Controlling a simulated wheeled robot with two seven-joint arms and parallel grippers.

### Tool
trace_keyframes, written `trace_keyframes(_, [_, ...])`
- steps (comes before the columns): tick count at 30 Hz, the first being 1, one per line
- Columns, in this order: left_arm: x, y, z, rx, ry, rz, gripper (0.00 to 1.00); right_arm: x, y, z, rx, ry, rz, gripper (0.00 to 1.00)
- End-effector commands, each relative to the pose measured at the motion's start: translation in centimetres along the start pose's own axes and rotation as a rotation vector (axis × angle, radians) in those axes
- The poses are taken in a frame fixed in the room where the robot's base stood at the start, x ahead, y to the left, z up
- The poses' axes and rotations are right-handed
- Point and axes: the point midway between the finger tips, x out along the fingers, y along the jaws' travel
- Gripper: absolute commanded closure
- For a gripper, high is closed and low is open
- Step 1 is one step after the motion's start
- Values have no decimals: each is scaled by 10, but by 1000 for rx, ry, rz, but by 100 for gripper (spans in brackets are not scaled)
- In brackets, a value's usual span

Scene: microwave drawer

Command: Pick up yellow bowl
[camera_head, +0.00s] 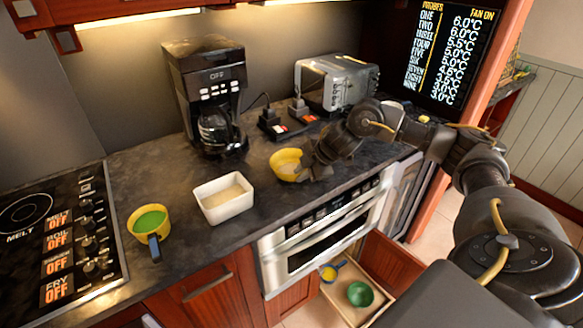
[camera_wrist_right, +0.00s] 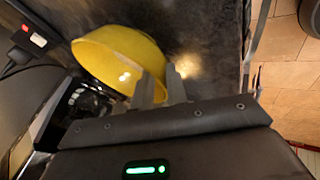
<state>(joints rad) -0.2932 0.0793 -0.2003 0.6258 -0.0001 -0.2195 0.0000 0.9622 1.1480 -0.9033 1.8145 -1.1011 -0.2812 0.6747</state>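The yellow bowl (camera_head: 284,164) sits on the dark countertop, in front of the black power outlets. My right gripper (camera_head: 308,166) is at the bowl's right side, low over the counter. In the right wrist view the bowl (camera_wrist_right: 118,52) fills the upper left. The two fingers (camera_wrist_right: 160,88) of my right gripper stand a little apart at its near rim, with some yellow showing between them. Firm contact on the rim cannot be made out. My left gripper is not in view.
A white rectangular dish (camera_head: 223,208) and a yellow pan with green contents (camera_head: 150,220) stand to the left. A coffee maker (camera_head: 205,95) and toaster (camera_head: 335,83) stand behind. Below the counter, an open drawer (camera_head: 340,307) holds a green bowl (camera_head: 360,294).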

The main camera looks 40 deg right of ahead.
Motion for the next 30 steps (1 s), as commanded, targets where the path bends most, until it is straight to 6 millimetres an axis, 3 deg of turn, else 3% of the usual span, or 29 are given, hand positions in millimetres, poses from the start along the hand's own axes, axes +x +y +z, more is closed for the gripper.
trace_keyframes(7, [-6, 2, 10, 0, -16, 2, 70, 25, 1, 0, 0, 0, 0, 85])
trace_keyframes(14, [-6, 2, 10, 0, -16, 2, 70, 26, 1, 0, -1, 0, 1, 85])
trace_keyframes(18, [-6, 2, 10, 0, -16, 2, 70, 26, 1, 0, 0, 0, 1, 100])
trace_keyframes(30, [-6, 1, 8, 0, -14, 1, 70, 26, 1, 0, -1, 1, 2, 100])
